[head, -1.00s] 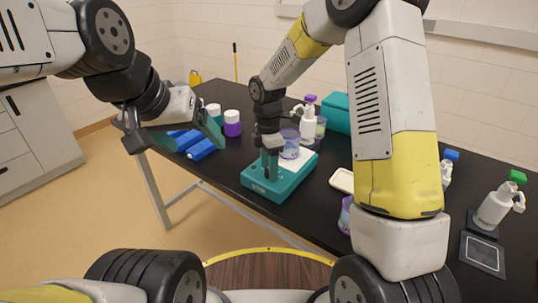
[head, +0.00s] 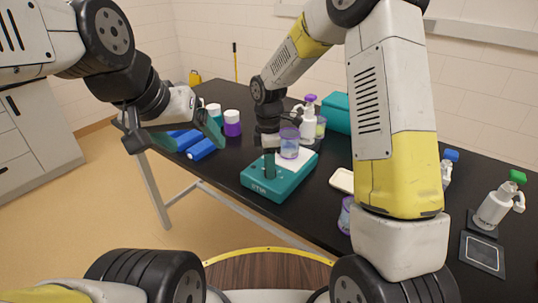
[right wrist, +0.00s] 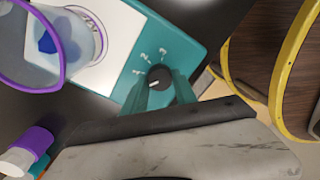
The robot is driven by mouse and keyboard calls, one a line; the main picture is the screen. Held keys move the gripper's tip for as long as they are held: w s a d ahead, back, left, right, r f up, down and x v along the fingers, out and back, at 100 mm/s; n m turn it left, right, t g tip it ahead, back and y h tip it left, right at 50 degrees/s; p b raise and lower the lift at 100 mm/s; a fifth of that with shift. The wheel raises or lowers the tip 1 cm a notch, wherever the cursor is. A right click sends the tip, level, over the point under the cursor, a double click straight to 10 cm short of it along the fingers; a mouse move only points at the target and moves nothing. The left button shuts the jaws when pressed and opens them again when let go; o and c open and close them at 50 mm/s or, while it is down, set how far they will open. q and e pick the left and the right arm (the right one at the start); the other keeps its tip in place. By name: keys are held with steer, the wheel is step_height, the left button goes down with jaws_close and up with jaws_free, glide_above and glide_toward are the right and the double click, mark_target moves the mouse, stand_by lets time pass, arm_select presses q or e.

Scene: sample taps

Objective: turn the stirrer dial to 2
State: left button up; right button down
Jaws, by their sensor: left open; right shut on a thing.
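The teal stirrer (head: 278,186) stands on the black table with a white top plate (head: 305,160). A clear beaker with a purple rim (head: 289,146) stands on that plate. In the right wrist view, the black stirrer dial (right wrist: 159,79) has a white pointer line and white numerals around its far side; I cannot read the numerals surely. My right gripper (right wrist: 160,92) is shut on the dial, its teal fingers on either side. In the head view, my right gripper (head: 269,165) comes down at the stirrer's front. My left gripper (head: 172,138) is open and empty, left of the stirrer.
A white tray (head: 342,180) and another purple-rimmed beaker (head: 345,215) are on the right.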

steer(key=m, duration=0.8)
steer(key=shift+w+d, duration=0.1)
steer(key=m, duration=0.3)
steer(key=shift+m, duration=0.3)
steer(key=shift+m+y, duration=0.3)
steer(key=shift+m, duration=1.5)
steer(key=c, duration=1)
jaws_free()
steer(key=shift+d+r, duration=0.1)
